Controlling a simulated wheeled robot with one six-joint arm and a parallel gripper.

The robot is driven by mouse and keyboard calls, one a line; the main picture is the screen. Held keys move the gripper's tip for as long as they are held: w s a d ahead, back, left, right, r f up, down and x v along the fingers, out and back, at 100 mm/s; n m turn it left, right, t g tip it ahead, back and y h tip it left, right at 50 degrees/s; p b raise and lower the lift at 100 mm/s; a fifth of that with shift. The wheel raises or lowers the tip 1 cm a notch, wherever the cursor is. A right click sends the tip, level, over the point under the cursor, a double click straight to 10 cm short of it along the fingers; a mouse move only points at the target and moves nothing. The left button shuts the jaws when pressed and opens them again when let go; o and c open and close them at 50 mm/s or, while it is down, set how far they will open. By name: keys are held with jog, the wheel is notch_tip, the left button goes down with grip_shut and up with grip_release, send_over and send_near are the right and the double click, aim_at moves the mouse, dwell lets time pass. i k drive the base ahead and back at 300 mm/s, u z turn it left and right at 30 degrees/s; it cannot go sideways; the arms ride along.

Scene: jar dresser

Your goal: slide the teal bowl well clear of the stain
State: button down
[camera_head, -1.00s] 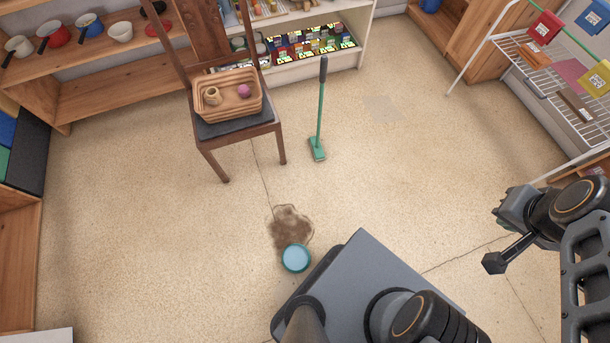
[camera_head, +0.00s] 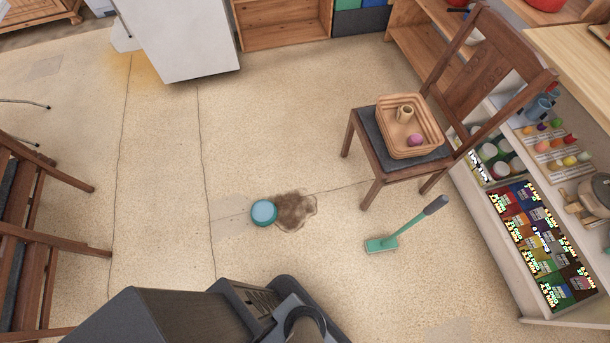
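The teal bowl (camera_head: 264,212) sits on the floor in the head view. The brown stain (camera_head: 297,211) spreads on the floor just to its right. The bowl's right side touches or slightly overlaps the stain's left edge. My gripper is out of view now; only my base shows at the bottom of the picture.
A wooden chair (camera_head: 366,160) holding a basket (camera_head: 392,143) stands to the right of the stain. A green-headed brush (camera_head: 381,244) lies or stands below it. A shelf of small boxes (camera_head: 532,315) is at right, a white cabinet (camera_head: 190,45) at the top. Floor left of the bowl is clear.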

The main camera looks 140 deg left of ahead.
aim_at(263, 212)
jog(key=i, duration=0.5)
jog(key=u, duration=1.15)
jog(key=i, duration=0.4)
jog(key=u, duration=4.3)
jog(key=i, duration=1.7)
jog(key=z, duration=0.05)
